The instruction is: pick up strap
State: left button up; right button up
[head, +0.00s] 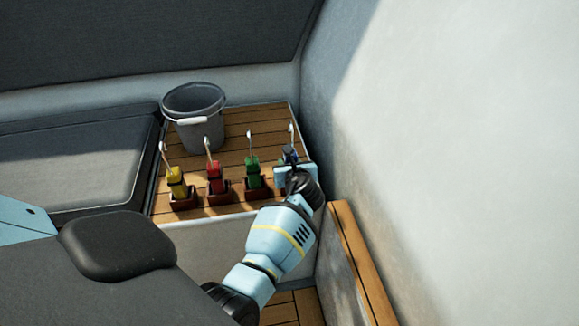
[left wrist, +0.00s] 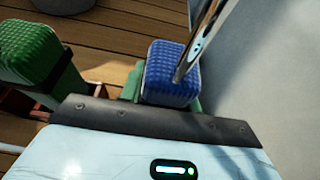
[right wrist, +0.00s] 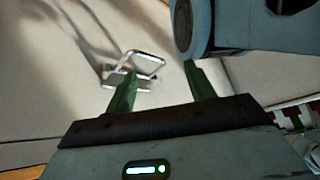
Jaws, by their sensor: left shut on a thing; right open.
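Rolled straps with metal hooks stand in a row on a slatted wooden bench: yellow (head: 177,182), red (head: 215,178), green (head: 252,174) and blue (head: 290,153) at the right end. My left gripper (head: 292,168) is at the blue strap and shut on it. In the left wrist view the blue strap (left wrist: 168,87) sits between the fingers, its metal hook rising over it. The green strap (left wrist: 45,62) is just left of it there. The gripper hides the blue strap's lower part. My right gripper (right wrist: 160,78) is open and empty, seen only in the right wrist view.
The yellow, red and green straps sit in brown holders (head: 184,203). A grey bucket (head: 194,104) stands behind them. A pale wall (head: 440,130) rises close on the right. A metal loop (right wrist: 135,68) shows beyond my right fingers.

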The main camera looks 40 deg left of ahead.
aim_at(292, 140)
pick_arm(q)
notch_tip(292, 140, up, 8)
jog(key=p, duration=0.3)
jog(key=shift+r, duration=0.7)
